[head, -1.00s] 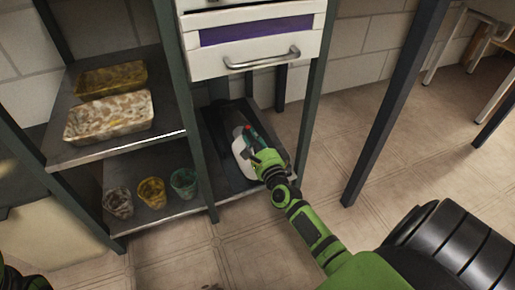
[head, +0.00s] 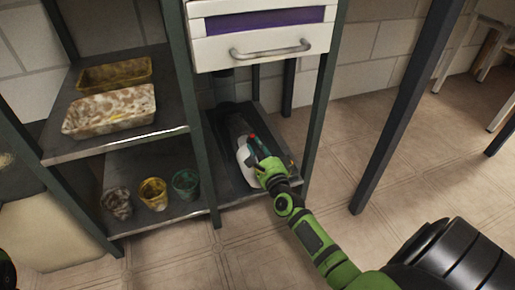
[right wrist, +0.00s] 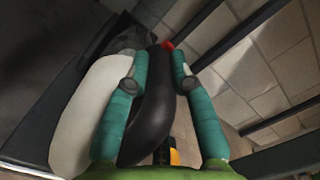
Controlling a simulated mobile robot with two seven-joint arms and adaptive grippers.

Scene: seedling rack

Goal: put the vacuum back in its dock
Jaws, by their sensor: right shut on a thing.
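The hand-held vacuum (head: 246,164) has a white body, a dark translucent front end, a black handle and a small red part. It is at the lower shelf bay under the drawer, its front end pointing to the back. My right gripper (head: 266,166) is shut on its handle. In the right wrist view, the teal fingers (right wrist: 158,75) lie on both sides of the black handle (right wrist: 152,120), with the white body (right wrist: 80,105) to the left. A dark upright part (head: 225,88) stands behind the vacuum; I cannot tell whether it is the dock. My left gripper is not clearly in view.
A white drawer unit (head: 262,55) with a metal handle hangs above the bay. Dark posts (head: 207,150) flank it. Left shelves hold a stained tray (head: 110,112), a yellow tray (head: 115,73) and three small pots (head: 153,192). The floor (head: 330,170) to the right is open.

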